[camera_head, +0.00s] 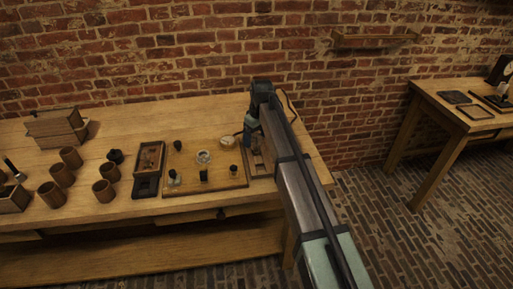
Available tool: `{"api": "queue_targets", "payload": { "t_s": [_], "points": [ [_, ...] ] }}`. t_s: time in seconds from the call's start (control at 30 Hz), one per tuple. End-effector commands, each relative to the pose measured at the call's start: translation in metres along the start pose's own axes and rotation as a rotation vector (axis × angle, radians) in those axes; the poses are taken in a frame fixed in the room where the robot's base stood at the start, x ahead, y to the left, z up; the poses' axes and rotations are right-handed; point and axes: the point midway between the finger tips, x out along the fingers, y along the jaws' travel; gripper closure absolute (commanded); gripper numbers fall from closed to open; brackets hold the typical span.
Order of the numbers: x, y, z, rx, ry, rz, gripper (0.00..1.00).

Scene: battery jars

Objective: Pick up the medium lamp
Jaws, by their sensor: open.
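A wooden board (191,188) lies on the workbench with several small items. They include a dark-topped piece (173,178) at the front left, a small black piece (203,175) at the front middle, another dark-topped piece (233,170) at the front right, a dark knob-like piece (177,146) at the back left and a pale round glass piece (204,157) in the middle. I cannot tell which is the medium lamp; all are too small. My gripper (248,140) is open, at the right end of the board, apart from these pieces. Its fingertips are partly hidden.
Several brown cups (104,191) stand left of a small wooden tray (149,158). A pale round dish (228,142) sits near my gripper. My arm crosses the bench's right end. A second table (440,100) stands far right.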

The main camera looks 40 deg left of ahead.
Motion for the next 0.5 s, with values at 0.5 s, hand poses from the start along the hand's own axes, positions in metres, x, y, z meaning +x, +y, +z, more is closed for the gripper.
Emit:
{"api": "queue_targets", "payload": {
  "t_s": [0.5],
  "points": [
    [0.0058, 0.0000, 0.0002, 0.000, 0.000, 0.000, 0.38]
  ]
}}
